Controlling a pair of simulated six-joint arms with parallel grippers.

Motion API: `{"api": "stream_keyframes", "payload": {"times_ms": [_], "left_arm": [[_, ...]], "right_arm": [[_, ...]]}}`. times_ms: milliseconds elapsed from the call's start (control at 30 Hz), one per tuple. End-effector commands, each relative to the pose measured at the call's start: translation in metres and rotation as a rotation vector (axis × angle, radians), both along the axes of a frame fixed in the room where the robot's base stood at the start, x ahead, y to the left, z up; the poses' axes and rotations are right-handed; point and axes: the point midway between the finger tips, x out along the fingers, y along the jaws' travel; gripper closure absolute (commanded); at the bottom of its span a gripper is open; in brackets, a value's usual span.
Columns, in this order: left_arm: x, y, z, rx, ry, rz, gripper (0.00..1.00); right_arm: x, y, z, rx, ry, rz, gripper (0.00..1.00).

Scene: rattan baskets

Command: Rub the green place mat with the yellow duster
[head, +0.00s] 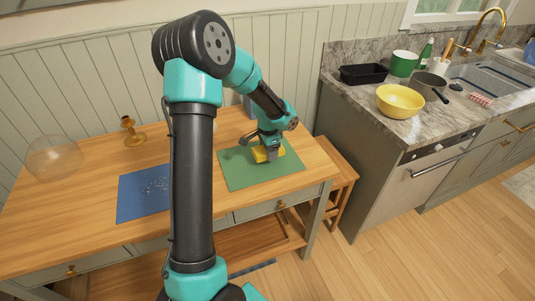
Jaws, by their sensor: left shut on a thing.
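The green place mat (262,174) lies flat on the right part of the wooden table. The yellow duster (260,156) is over the upper middle of the mat, and it looks low against it; I cannot tell whether it touches. My left gripper (271,154) points down and is shut on the duster, hiding part of it. My left arm crosses the front of the view and hides part of the table. My right gripper is not in view.
A blue mat (133,198) with small pale bits on it lies left of the green mat. A brass candlestick (133,132) and a clear glass dome (53,159) stand at the back left. A wooden stool (342,180) stands right of the table. The counter holds a yellow bowl (399,101).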

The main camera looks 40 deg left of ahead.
Motion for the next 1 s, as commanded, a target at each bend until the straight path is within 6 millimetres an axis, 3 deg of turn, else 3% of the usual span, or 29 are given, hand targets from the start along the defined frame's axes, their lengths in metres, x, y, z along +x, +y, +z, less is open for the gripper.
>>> {"api": "stream_keyframes", "payload": {"times_ms": [433, 1000], "left_arm": [[0.001, 0.000, 0.039, 0.000, -0.002, 0.000, 0.54], [0.001, 0.000, 0.043, 0.000, -0.001, -0.001, 0.54]], "right_arm": [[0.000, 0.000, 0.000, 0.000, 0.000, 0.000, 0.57], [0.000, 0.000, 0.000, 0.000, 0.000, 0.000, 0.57]]}}
